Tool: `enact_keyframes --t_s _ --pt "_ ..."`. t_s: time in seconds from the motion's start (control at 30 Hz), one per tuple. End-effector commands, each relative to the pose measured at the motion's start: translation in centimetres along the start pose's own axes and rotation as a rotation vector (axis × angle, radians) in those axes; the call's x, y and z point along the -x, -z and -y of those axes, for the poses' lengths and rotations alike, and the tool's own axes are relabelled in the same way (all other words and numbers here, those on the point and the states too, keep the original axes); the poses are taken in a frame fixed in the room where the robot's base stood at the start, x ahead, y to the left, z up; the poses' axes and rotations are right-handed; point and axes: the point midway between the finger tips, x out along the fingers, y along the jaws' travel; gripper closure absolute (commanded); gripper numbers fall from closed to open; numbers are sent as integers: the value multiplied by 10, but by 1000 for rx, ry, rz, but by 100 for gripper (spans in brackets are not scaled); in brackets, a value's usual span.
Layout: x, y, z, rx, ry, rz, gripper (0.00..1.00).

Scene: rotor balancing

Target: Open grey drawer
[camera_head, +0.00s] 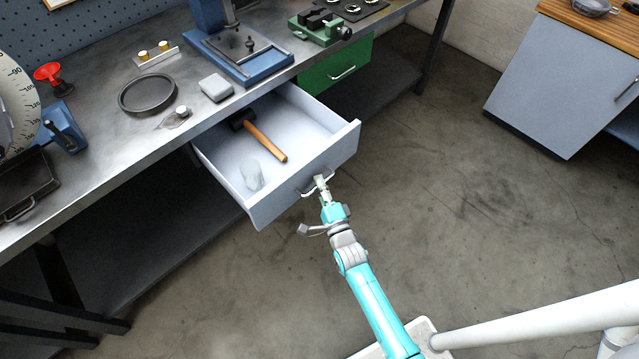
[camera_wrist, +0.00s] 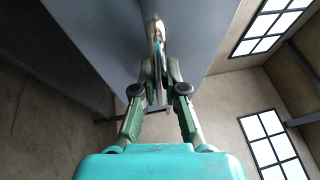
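The grey drawer (camera_head: 294,197) is pulled well out from under the workbench in the head view. A hammer with a wooden handle (camera_head: 266,139) and a pale, see-through item (camera_head: 252,175) lie in it. My gripper (camera_head: 321,180) is at the handle (camera_head: 313,184) on the drawer's front. In the wrist view my gripper (camera_wrist: 157,72) has its fingertips close together at the handle (camera_wrist: 155,30), with the grey drawer front (camera_wrist: 100,40) behind it. The fingers appear shut around the handle bar; the exact contact is small in view.
The steel workbench (camera_head: 110,135) holds a black ring (camera_head: 147,94), a blue stand (camera_head: 240,55) and a green vise (camera_head: 320,28). A green drawer (camera_head: 335,75) is shut to the right. A grey cabinet (camera_head: 560,80) stands far right. The floor (camera_head: 460,190) between is clear.

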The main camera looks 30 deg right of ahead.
Motion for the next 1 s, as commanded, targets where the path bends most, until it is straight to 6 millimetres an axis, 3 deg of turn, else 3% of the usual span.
enact_keyframes --t_s 0.03,0.1,0.53,1.0 --pt "1 0 -2 0 -4 0 79" --pt "1 0 -2 0 -3 0 63" --pt "8 0 -1 0 -2 0 63" --pt "94 0 -1 0 -4 0 63"
